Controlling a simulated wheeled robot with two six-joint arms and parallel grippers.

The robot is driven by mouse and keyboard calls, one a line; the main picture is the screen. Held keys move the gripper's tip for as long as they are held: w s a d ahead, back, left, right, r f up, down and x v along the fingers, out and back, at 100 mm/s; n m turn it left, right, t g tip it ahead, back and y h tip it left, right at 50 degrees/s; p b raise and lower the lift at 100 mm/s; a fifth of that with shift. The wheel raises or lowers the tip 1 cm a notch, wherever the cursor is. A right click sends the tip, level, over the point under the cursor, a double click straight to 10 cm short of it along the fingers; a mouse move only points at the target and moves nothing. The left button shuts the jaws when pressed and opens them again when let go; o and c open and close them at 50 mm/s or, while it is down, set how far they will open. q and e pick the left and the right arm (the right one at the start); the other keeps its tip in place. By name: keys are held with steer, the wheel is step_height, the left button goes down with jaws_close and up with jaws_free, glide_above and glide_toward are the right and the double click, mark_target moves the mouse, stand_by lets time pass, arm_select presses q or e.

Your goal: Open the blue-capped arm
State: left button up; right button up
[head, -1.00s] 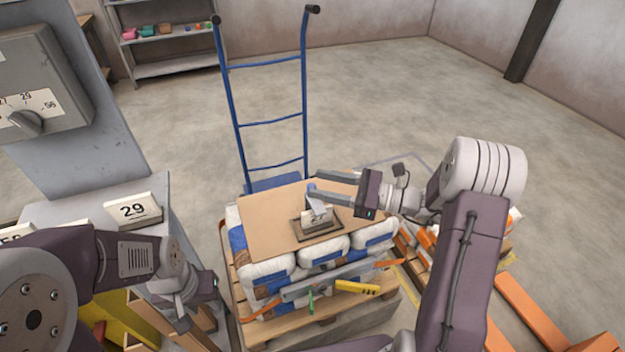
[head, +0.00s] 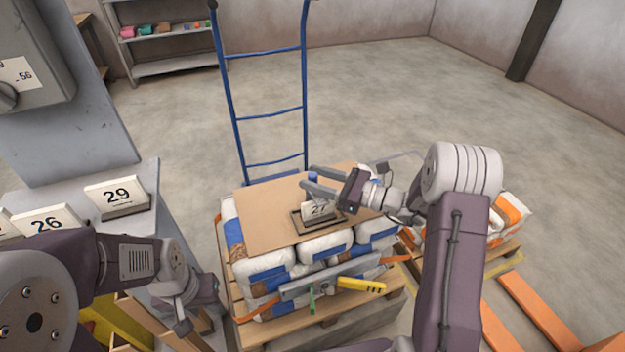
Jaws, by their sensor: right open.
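A small dark-framed stand (head: 318,220) with a card marked 27 sits on the cardboard sheet (head: 265,215) over the stacked bags. A small blue cap (head: 313,177) shows behind the card; the arm beneath it is mostly hidden by my gripper and the card. My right gripper (head: 318,181) reaches in from the right with its two fingers apart, and the blue cap appears between or just behind them. I cannot tell whether they touch it. My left gripper (head: 185,322) hangs at the lower left, away from the stand; its jaws are not clear.
White and blue bags (head: 265,268) lie on a wooden pallet (head: 285,328), with a grey bar and a yellow handle (head: 362,286) at the front. A blue hand truck (head: 271,121) stands behind. Cards 29 (head: 116,194) and 26 (head: 45,222) stand on a grey ledge. Open floor lies beyond.

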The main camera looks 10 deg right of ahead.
steer(key=shift+w+a, duration=0.2)
steer(key=shift+a, duration=0.15)
jaws_close()
stand_by(1.2)
